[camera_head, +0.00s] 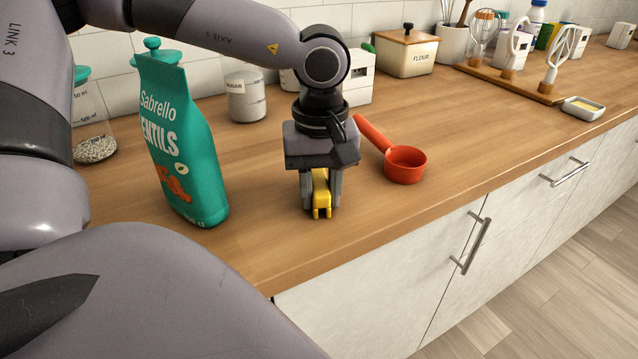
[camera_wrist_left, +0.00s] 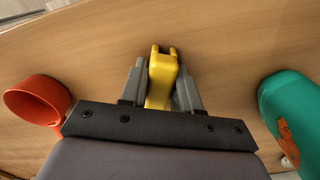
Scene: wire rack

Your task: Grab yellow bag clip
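My left gripper (camera_head: 321,204) points down with one finger on each side of the clip. In the left wrist view the clip (camera_wrist_left: 162,75) sits between the two grey fingers (camera_wrist_left: 161,72), which look closed against its sides. Its forked end sticks out past the fingertips. I cannot tell whether the clip touches the counter. My right gripper is not in view.
A green lentils bag (camera_head: 182,140) stands left of the gripper; an orange-red measuring cup (camera_head: 405,165) lies to the right. A sugar canister (camera_head: 247,96) and flour box (camera_head: 405,53) stand behind. The counter (camera_head: 270,245) is clear in front, up to its edge.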

